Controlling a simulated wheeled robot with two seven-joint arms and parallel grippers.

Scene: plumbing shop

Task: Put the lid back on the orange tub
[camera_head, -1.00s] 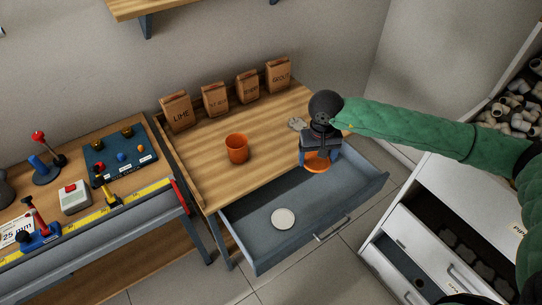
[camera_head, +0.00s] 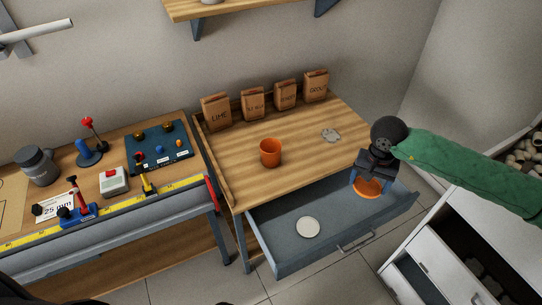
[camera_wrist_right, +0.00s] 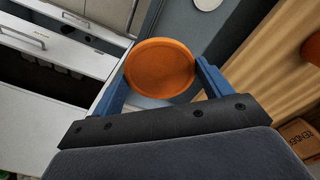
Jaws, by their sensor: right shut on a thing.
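The orange tub (camera_head: 270,153) stands upright and open on the wooden bench top. My right gripper (camera_head: 369,187) is shut on a round orange lid (camera_head: 367,190) and holds it over the right part of the open drawer, apart from the tub. In the right wrist view the orange lid (camera_wrist_right: 160,68) sits between the two blue fingers, its flat face toward the camera. A bit of the tub (camera_wrist_right: 312,50) shows at the right edge of that view. My left gripper is not in view.
The open grey drawer (camera_head: 285,262) holds a white disc (camera_head: 308,227). A grey flat piece (camera_head: 330,135) lies on the bench, with several paper bags (camera_head: 216,111) along its back. A tool bench (camera_head: 110,205) stands left, white drawers (camera_head: 432,262) right. The bench around the tub is clear.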

